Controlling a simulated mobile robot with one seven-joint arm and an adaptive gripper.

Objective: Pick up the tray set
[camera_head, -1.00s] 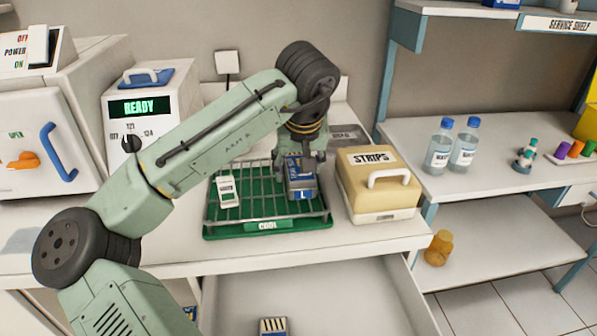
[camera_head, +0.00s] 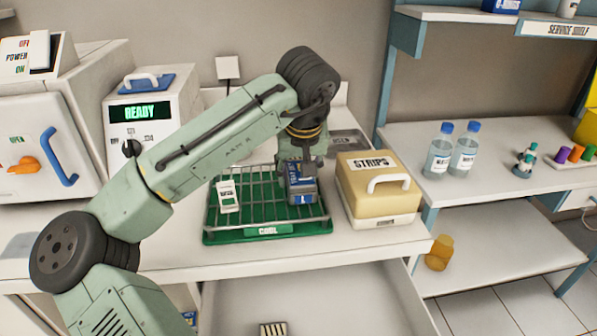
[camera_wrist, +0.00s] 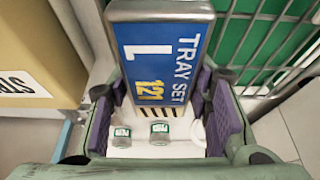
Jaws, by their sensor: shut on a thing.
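The tray set (camera_head: 301,186) is a blue and grey pack at the right side of the green COOL rack (camera_head: 267,231). In the wrist view its blue label (camera_wrist: 155,62) reads TRAY SET, with a large L and 121. My gripper (camera_wrist: 165,115) is shut on the tray set, with a purple finger pad on each side of it. In the head view my gripper (camera_head: 303,168) comes down on the pack from above and partly hides it. I cannot tell whether the pack still touches the rack.
A small white and green pack (camera_head: 227,196) stands in the rack's left part. The cream STRIPS box (camera_head: 378,190) is close on the right. A READY unit (camera_head: 150,120) stands behind left. An open drawer (camera_head: 310,300) lies below the counter front.

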